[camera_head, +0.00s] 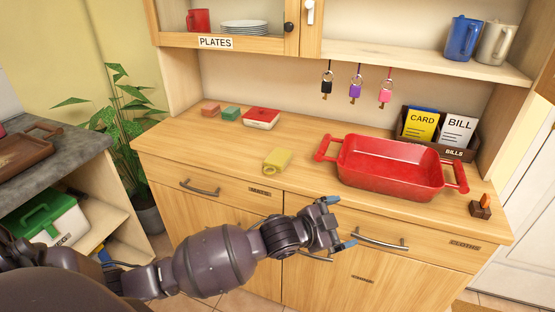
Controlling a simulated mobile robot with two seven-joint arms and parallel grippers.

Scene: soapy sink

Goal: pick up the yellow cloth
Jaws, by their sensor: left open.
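The yellow cloth (278,160) lies on the wooden sideboard top, near its front edge and left of the red baking dish. It looks rolled or folded. My left gripper (342,222) is in front of the sideboard drawers, lower in the picture and to the right of the cloth. Its blue-tipped fingers are apart with nothing between them. It does not touch the cloth. My right gripper is not in view.
A red baking dish (392,182) stands right of the cloth. A letter holder (455,153) stands at the back right. Drawer handles (380,239) protrude near my left gripper. The counter left of the cloth is clear.

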